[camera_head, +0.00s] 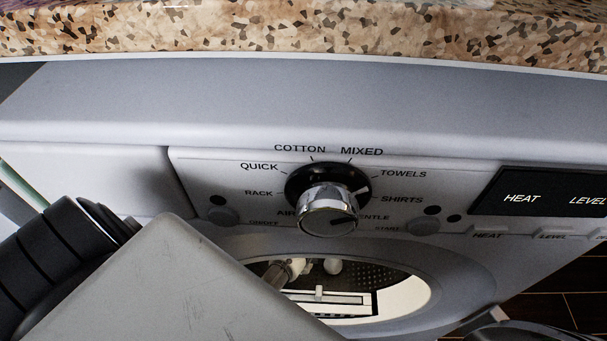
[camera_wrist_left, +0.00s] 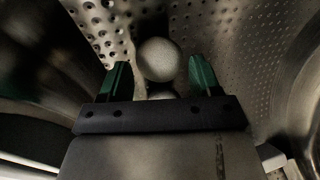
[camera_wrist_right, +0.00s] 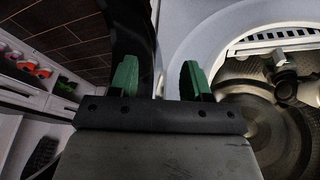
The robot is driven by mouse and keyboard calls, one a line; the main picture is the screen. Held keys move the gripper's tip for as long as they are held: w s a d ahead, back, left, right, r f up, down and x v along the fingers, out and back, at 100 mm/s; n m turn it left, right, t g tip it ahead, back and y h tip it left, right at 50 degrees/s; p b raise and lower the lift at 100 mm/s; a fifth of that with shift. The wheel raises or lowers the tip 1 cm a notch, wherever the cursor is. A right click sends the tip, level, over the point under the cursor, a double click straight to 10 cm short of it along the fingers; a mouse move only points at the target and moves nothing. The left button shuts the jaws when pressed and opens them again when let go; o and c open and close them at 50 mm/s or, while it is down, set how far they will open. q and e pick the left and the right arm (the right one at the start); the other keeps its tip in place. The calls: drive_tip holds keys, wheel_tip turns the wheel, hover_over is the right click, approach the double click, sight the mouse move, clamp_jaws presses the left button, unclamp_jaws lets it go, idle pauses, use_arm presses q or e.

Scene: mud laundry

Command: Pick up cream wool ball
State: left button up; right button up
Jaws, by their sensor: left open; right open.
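A pale cream ball (camera_wrist_left: 159,60) sits in the perforated drum in the left wrist view, between and slightly beyond the fingertips of my left gripper (camera_wrist_left: 160,78). That gripper is open, its green fingers to either side of the ball. A second pale round thing (camera_wrist_left: 160,94) shows partly below it, mostly hidden behind the gripper's edge. In the head view a pale ball (camera_head: 333,267) shows through the round opening. My right gripper (camera_wrist_right: 160,80) is open and empty, outside the drum beside the white machine front.
The washer front has a chrome dial (camera_head: 328,210) and a dark display (camera_head: 545,200). A speckled countertop (camera_head: 300,35) lies above it. The drum wall (camera_wrist_left: 265,60) is close around my left gripper. Shelves with shoes (camera_wrist_right: 35,68) stand at left in the right wrist view.

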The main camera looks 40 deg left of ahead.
use_arm(q)
drive_tip(key=shift+d+b+x, duration=0.25)
drive_tip(key=shift+b+x, duration=0.25)
drive_tip(key=shift+x, duration=0.75)
drive_tip(key=shift+w+a+f+b, duration=0.15)
drive_tip(key=shift+f+b, duration=0.15)
drive_tip(key=shift+f, duration=0.45)
use_arm(e)
drive_tip(key=w+a+t+y, duration=0.1)
drive_tip(key=w+a+t, duration=0.1)
drive_tip(key=w+t, duration=0.2)
drive_tip(key=w, duration=0.2)
drive_tip(key=shift+w+r+t, duration=0.3)
drive_tip(key=shift+w+r, duration=0.05)
drive_tip(key=shift+r, duration=0.05)
use_arm(q)
drive_tip(key=shift+c, duration=0.2)
use_arm(e)
drive_tip(key=shift+a, duration=0.1)
use_arm(q)
drive_tip(key=c, duration=0.5)
drive_tip(key=shift+c, duration=0.2)
use_arm(e)
drive_tip(key=shift+s, duration=0.15)
